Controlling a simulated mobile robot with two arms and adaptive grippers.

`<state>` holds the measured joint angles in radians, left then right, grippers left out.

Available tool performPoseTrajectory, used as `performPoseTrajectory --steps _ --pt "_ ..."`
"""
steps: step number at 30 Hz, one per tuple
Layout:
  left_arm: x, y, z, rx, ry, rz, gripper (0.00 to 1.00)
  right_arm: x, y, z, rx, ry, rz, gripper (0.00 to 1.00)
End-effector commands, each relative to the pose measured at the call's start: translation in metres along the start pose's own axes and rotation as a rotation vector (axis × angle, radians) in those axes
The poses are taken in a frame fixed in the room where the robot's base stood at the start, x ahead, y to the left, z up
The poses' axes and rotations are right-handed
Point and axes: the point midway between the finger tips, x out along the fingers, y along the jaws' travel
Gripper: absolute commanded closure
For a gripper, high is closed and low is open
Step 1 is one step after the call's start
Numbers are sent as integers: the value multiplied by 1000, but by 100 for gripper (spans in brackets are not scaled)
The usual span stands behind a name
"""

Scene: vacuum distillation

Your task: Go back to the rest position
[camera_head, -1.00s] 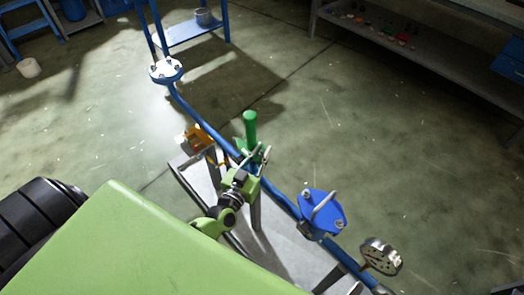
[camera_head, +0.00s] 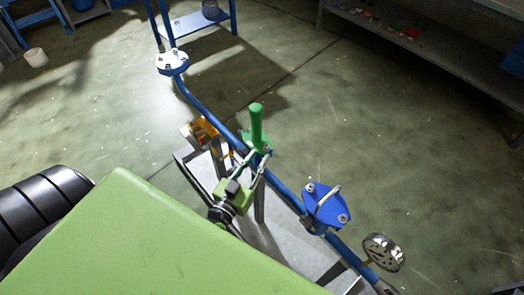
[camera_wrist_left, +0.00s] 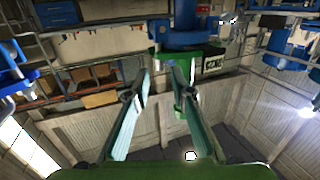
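The blue pipe (camera_head: 283,191) runs diagonally across the head view, carrying a valve with an upright green handle (camera_head: 256,122). My left gripper (camera_head: 252,156) is just below this handle, with its two thin fingers spread. The left wrist view shows the same gripper (camera_wrist_left: 161,76) open, with a clear gap between the fingers. The green valve body (camera_wrist_left: 186,62) shows beyond the fingertips there; I cannot tell whether a finger touches it. My right gripper is not in view.
A blue flanged part (camera_head: 326,205) and a round gauge (camera_head: 383,252) sit along the pipe at the lower right. A white-topped flange (camera_head: 172,61) is at its upper left. An orange part (camera_head: 204,130) is beside the pipe. The floor (camera_head: 420,160) at right is clear.

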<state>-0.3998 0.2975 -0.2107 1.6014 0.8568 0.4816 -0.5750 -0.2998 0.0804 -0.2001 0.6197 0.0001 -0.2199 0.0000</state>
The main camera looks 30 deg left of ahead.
Motion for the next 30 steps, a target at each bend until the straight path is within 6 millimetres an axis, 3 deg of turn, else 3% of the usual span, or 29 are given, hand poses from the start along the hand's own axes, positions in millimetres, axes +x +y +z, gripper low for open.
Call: performPoseTrajectory --steps 6,22,26,30 --pt "-11 0 -1 0 1 0 78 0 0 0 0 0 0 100" --pt "-12 0 3 2 -6 2 78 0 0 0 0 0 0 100" --pt "-17 4 36 20 -76 24 78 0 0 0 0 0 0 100" --pt "-37 12 112 55 -251 73 78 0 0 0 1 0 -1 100"
